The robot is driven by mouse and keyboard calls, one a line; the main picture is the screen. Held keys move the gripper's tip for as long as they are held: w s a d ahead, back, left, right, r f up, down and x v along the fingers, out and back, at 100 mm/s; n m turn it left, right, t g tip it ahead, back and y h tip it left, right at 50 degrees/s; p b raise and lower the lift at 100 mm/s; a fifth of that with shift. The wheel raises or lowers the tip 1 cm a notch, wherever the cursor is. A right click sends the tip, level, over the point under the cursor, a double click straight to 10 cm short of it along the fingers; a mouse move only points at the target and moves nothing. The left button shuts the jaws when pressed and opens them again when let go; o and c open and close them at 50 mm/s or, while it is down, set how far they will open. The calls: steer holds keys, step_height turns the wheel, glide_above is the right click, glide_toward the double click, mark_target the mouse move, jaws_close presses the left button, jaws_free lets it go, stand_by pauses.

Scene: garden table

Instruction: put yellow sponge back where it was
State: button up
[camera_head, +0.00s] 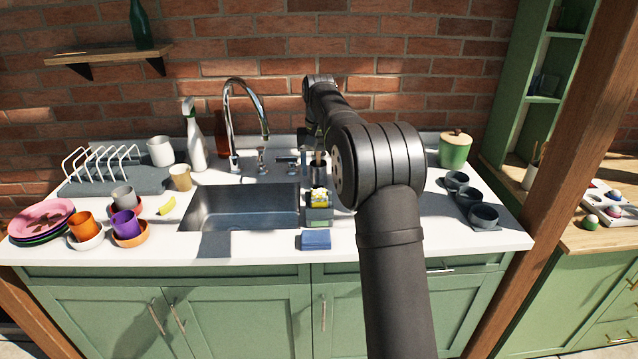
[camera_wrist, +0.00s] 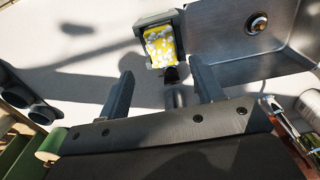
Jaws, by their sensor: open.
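The yellow sponge (camera_head: 320,197), covered with white foam-like spots, sits in a small grey-green caddy (camera_head: 319,214) at the sink's right edge. In the wrist view the sponge (camera_wrist: 160,46) shows at the top middle, with the caddy's rim (camera_wrist: 148,20) around it. My gripper (camera_wrist: 162,76) is open and empty. Its two fingers point toward the sponge from either side in that picture, and appear apart from it. In the head view my arm hides most of the gripper.
A metal sink (camera_head: 240,207) lies left of the caddy. A blue sponge (camera_head: 316,240) lies on the counter in front of it. A dark brush holder (camera_head: 318,172) stands behind it. Dark bowls (camera_head: 468,197) sit at right; stacked plates (camera_head: 42,220) and cups are at left.

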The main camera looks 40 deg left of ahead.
mark_target(319, 198)
step_height(319, 198, up, 2)
steer(key=shift+r, duration=0.2)
step_height(319, 198, down, 12)
steer(key=shift+f, duration=0.1)
steer(key=shift+r, duration=1.85)
